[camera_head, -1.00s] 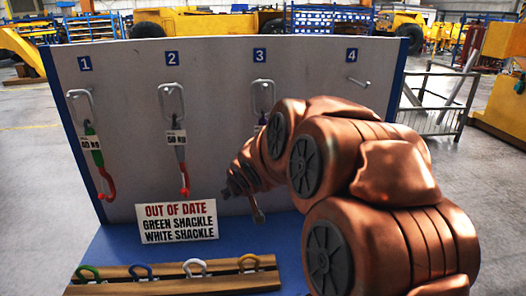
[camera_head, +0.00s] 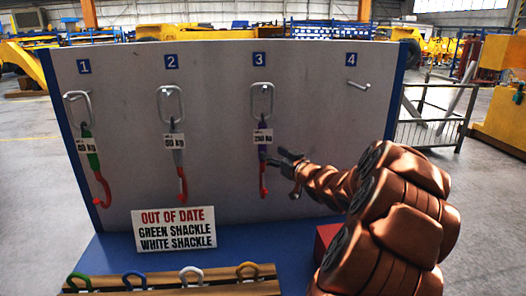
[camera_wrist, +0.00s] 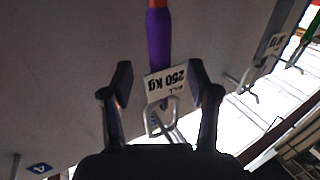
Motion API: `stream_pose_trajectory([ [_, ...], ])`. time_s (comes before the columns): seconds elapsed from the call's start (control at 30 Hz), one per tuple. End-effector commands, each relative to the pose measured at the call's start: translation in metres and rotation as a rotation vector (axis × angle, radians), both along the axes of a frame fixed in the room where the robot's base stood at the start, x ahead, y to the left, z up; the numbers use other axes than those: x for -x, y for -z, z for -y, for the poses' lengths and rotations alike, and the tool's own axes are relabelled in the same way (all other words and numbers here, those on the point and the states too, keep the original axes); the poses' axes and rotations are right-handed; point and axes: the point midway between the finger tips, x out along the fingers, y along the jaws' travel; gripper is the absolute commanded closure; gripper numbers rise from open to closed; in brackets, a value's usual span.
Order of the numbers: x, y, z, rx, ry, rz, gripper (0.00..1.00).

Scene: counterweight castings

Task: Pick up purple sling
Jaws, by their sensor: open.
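The purple sling (camera_head: 262,140) hangs upright on the board under the number 3, with a metal ring at its top, a white 250 kg tag and a red hook at its lower end. My gripper (camera_head: 279,160) is open and empty just right of it, near its lower half. In the wrist view the purple sling (camera_wrist: 159,38) and its tag (camera_wrist: 167,85) show upside down, between the open fingers of my gripper (camera_wrist: 160,80) or just beyond them. I cannot tell whether the fingers touch it.
A green sling (camera_head: 91,150) hangs under 1 and a grey sling (camera_head: 178,155) under 2. Peg 4 (camera_head: 358,85) is bare. Below stand an out-of-date sign (camera_head: 174,228), a wooden rack (camera_head: 225,288) with several coloured shackles, and a red block (camera_head: 326,238) partly behind my arm.

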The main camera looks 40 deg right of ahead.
Motion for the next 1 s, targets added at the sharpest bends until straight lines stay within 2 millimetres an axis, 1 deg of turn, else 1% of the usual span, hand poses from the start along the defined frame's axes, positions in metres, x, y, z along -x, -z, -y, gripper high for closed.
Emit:
stream_pose_trajectory([
  [0.1, -0.011, 0.000, 0.002, -0.001, 0.000, -0.002, 0.40],
  [0.27, -0.021, 0.000, 0.004, -0.002, 0.001, -0.003, 0.40],
  [0.6, -0.058, 0.004, 0.010, -0.003, -0.001, -0.005, 0.40],
  [0.77, -0.066, 0.004, 0.012, 0.000, 0.001, -0.003, 0.40],
  [1.0, -0.067, 0.004, 0.012, 0.000, 0.002, -0.003, 0.40],
])
